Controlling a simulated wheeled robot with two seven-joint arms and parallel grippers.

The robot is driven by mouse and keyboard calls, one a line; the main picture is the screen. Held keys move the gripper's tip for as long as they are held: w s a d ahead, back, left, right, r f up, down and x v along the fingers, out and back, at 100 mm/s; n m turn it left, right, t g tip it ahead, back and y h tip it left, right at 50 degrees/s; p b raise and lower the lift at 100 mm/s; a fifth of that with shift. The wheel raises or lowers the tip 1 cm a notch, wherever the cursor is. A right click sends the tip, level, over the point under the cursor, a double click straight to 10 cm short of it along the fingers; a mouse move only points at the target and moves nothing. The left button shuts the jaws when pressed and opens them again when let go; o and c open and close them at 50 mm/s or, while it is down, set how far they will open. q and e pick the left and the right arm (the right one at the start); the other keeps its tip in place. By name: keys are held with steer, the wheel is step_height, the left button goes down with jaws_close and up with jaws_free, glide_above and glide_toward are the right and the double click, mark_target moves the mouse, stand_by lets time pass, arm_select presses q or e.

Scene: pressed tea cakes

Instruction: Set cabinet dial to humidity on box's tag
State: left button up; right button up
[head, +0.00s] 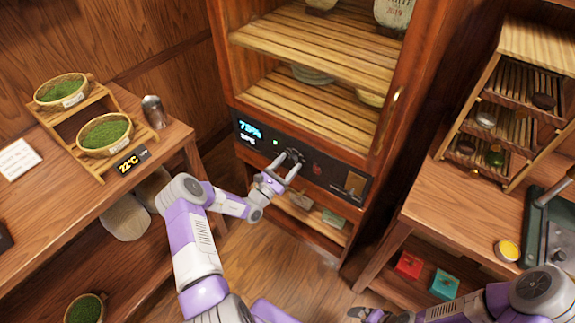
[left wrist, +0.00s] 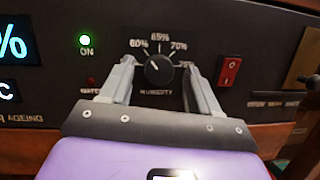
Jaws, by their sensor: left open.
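The cabinet's dark control panel (head: 322,172) carries a round black humidity dial (left wrist: 158,68), with marks reading 60%, 65%, 70% and 75% around it. The dial's pointer leans to the upper left, near the 60%–65% side. My left gripper (left wrist: 158,82) is open, with one finger on each side of the dial; I cannot tell whether they touch it. In the head view this gripper (head: 287,168) reaches the panel and hides most of the dial. My right gripper (head: 368,315) is partly cut off at the bottom edge. I see no readable humidity tag on any box.
A lit display (head: 249,130) seems to read about 75%. A red switch (left wrist: 229,71) sits right of the dial, and a green light (left wrist: 85,40) to its left. A greenish box (head: 333,218) lies on the cabinet's lower shelf. Side tables flank the cabinet.

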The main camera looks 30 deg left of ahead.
arm_select(q)
steer(key=p+v, duration=0.1)
steer(key=v, duration=0.6)
steer(key=shift+s, duration=0.25)
steer(key=shift+f, duration=0.1)
